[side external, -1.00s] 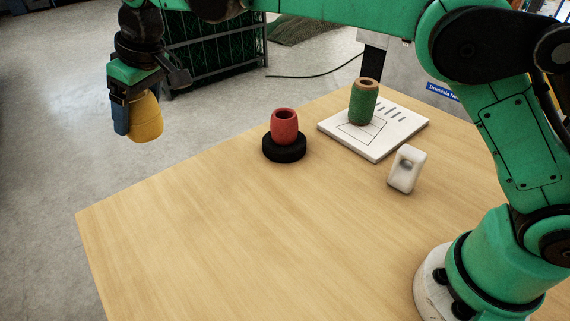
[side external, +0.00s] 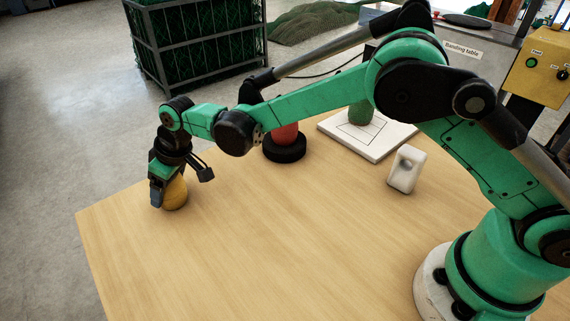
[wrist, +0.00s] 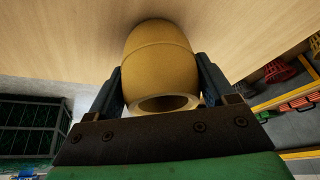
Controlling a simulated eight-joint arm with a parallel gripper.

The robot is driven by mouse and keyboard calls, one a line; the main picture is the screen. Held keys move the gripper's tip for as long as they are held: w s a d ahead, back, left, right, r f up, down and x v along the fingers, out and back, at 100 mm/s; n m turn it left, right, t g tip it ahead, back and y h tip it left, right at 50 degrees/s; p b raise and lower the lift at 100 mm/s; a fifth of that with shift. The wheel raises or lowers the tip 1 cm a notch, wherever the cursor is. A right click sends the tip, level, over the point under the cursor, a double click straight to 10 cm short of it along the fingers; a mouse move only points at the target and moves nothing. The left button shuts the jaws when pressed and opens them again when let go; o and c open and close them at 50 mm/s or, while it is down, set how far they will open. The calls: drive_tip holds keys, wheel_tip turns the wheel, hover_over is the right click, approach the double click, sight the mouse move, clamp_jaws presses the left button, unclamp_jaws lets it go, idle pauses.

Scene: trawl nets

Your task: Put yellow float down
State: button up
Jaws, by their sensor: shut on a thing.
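The yellow float (side external: 176,194) is at the left end of the wooden table, low at the tabletop; I cannot tell whether its base touches the wood. My gripper (side external: 167,192) is shut on it, pointing down. In the wrist view the barrel-shaped float (wrist: 160,60) sits between both fingers of my gripper (wrist: 160,88), its open hole facing the camera and bare wood beyond it.
A red float (side external: 287,134) stands on a black ring (side external: 284,152), partly behind my arm. A green float (side external: 361,113) is on a white board (side external: 378,150). A white block with a hole (side external: 403,170) stands nearby. The front table (side external: 240,250) is clear.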

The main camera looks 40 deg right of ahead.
drive_tip(key=shift+f, duration=0.15)
drive_tip(key=o, duration=1.3)
drive_tip(key=v, duration=1.2)
drive_tip(key=s+d+r+m+t, duration=0.25)
drive_tip(key=s+d+r, duration=0.2)
drive_tip(key=d, duration=0.55)
drive_tip(key=s+d+f+m+h, duration=0.1)
drive_tip(key=s+d, duration=0.2)
drive_tip(key=s+d+f+m+h, duration=0.1)
drive_tip(key=s+d, duration=0.2)
drive_tip(key=s, duration=0.1)
drive_tip(key=s+d+f+m+t, duration=0.1)
drive_tip(key=s+d+m, duration=0.1)
drive_tip(key=s+d, duration=0.2)
drive_tip(key=shift+f+h, duration=0.3)
drive_tip(key=shift+h, duration=0.1)
